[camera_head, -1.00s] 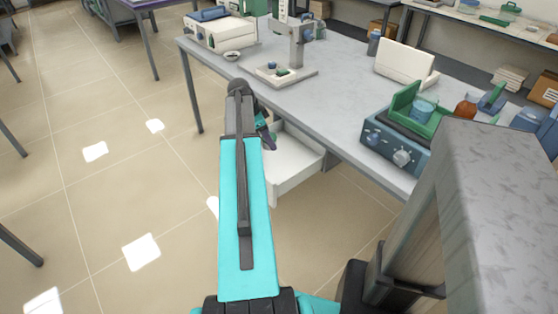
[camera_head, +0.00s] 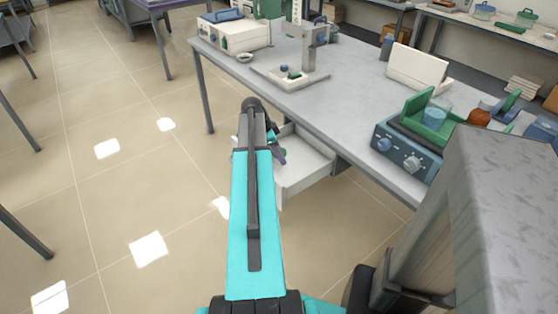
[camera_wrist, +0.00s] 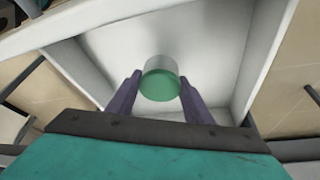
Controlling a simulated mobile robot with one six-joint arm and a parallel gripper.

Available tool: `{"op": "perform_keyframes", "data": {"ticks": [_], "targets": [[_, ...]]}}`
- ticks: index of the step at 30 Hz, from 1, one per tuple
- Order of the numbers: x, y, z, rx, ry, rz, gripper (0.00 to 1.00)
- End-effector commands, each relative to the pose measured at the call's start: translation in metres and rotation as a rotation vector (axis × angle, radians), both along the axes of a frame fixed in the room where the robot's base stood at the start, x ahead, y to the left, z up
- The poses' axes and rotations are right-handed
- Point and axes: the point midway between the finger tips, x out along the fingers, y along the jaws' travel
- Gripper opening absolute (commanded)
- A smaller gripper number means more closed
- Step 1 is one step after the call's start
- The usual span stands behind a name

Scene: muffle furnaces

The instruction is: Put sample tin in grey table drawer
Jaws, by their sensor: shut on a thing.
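In the wrist view a small round tin (camera_wrist: 161,82) with a green face and a pale grey side sits between the two purple fingers of my gripper (camera_wrist: 160,98). My gripper is shut on it. The open drawer (camera_wrist: 235,65), with white walls, lies behind and around the tin in this view. I cannot tell whether the tin touches the drawer floor. In the head view the drawer (camera_head: 305,175) is pulled out under the grey table (camera_head: 345,103). My gripper (camera_head: 280,152) is at its left part, mostly hidden by my arm; the tin is not clearly seen there.
On the table stand a white device (camera_head: 242,34), a stand with a flat base (camera_head: 290,76), a blue hotplate (camera_head: 407,148) with a green tray, and a white open case (camera_head: 418,68). The tiled floor (camera_head: 110,210) left of the drawer is clear.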

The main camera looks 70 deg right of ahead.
Motion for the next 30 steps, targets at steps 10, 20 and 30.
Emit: {"op": "perform_keyframes", "data": {"ticks": [10,20,30], "targets": [[0.000,0.000,-0.021,0.002,0.001,-0.001,0.22],[0.000,0.000,-0.037,0.000,0.000,0.000,0.22],[0.000,0.000,-0.041,0.000,0.000,0.000,0.22]]}}
